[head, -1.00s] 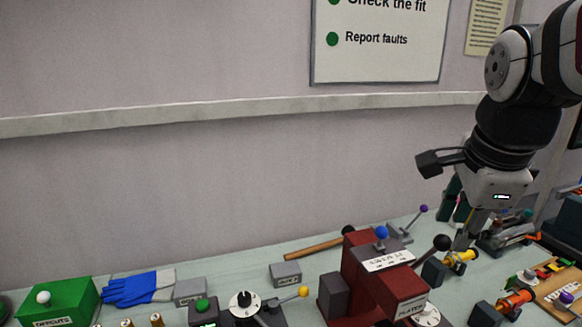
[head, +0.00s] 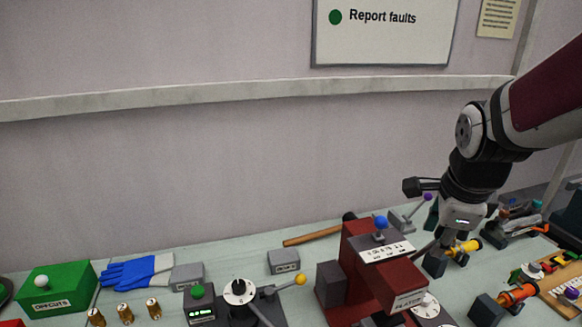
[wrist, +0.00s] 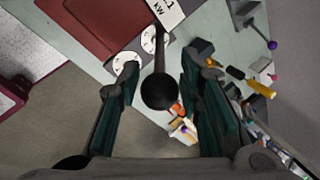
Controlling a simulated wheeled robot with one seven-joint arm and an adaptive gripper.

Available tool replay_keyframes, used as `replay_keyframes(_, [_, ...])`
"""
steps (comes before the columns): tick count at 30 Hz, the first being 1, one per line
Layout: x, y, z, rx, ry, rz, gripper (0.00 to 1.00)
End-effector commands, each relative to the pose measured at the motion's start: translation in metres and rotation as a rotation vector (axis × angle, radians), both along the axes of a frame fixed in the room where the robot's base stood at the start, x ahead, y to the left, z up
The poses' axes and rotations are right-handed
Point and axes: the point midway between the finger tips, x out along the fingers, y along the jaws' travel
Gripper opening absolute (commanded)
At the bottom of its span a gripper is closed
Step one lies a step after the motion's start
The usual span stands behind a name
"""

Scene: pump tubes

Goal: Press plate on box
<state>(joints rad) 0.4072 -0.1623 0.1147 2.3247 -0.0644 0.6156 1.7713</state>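The dark red press (head: 365,262) stands at the front right of the bench, with a front block labelled PLATEN (head: 408,299). In the wrist view, its red body (wrist: 95,25) is at the upper left. A dark lever with a black ball knob (wrist: 160,92) points toward the wrist camera. My gripper (wrist: 158,78) is open, with one green-padded finger on each side of the knob. I see no clear contact between fingers and knob. In the head view, my gripper (head: 447,238) is at the press's right side; the knob is hard to make out there. Which box is meant is unclear.
A green OFFCUTS box (head: 62,288), blue gloves (head: 135,272) and small grey blocks (head: 283,262) stand to the left. A yellow-knobbed lever (head: 300,279) is left of the press. Yellow (head: 466,248) and orange (head: 517,295) parts sit to the right.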

Motion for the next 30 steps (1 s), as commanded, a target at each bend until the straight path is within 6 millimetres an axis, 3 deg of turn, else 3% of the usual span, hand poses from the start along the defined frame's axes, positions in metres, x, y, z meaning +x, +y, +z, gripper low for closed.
replay_keyframes(7, [0.008,-0.004,-0.025,0.001,0.002,0.000,0.33])
replay_keyframes(18, [0.010,-0.005,-0.030,0.000,0.000,0.000,0.33])
replay_keyframes(19, [0.010,-0.005,-0.029,0.000,0.000,0.000,0.31])
replay_keyframes(23, [0.010,-0.005,-0.029,0.000,0.000,0.000,0.01])
replay_keyframes(30, [0.010,-0.005,-0.028,-0.001,-0.002,0.000,0.00])
